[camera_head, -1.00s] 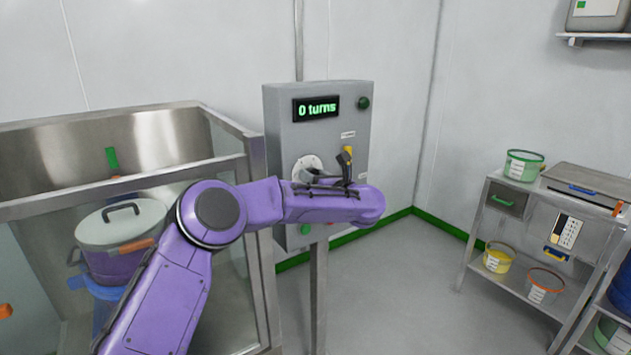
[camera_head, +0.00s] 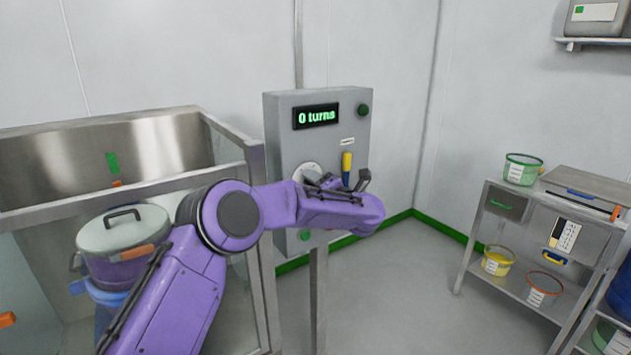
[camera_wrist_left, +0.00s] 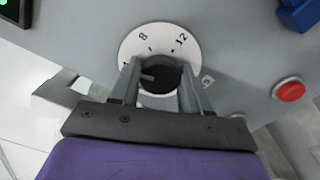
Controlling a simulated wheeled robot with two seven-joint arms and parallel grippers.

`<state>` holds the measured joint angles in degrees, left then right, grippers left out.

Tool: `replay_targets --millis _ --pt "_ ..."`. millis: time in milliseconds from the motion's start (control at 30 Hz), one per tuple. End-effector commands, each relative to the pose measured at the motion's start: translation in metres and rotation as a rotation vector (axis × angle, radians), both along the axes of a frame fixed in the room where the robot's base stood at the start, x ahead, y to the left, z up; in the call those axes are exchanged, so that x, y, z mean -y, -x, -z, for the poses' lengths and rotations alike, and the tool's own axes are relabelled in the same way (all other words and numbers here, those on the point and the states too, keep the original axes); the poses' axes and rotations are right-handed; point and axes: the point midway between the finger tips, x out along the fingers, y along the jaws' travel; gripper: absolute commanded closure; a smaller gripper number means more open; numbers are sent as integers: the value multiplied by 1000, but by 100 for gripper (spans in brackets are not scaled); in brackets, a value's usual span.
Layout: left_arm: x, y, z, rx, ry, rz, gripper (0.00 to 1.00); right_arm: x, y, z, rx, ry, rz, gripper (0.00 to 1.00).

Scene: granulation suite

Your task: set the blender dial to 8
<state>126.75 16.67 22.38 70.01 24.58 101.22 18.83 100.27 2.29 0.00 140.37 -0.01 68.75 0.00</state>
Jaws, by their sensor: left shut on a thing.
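The blender dial has a white scale plate (camera_wrist_left: 137,45) with a round black knob (camera_wrist_left: 163,72) at its centre. The figures 8 and 12 can be read in the left wrist view. Another mark at the left is partly hidden by a finger. A pale pointer line on the knob points roughly left, below the 8. My left gripper (camera_head: 337,181) is shut on the knob, one finger on each side. In the head view the dial plate (camera_head: 306,169) is partly hidden by my arm. My right gripper is out of view.
The grey control box (camera_head: 290,137) has a green display (camera_head: 316,117) reading "0 turns". A yellow and blue handle (camera_head: 346,165) and a red button (camera_wrist_left: 290,89) are near the dial. A glass-sided steel enclosure (camera_head: 250,155) stands left. A steel cart (camera_head: 490,215) stands right, with clear floor between.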

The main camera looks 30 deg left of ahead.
Motion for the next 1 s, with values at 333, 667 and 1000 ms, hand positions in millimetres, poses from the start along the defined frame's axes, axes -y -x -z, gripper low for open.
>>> replay_targets --millis 333,667,1000 --pt "0 1 1 -309 -122 -2 84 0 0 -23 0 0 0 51" --pt "0 1 2 -555 -223 -1 84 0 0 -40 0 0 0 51" --pt "0 1 4 -698 -281 -2 84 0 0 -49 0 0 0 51"
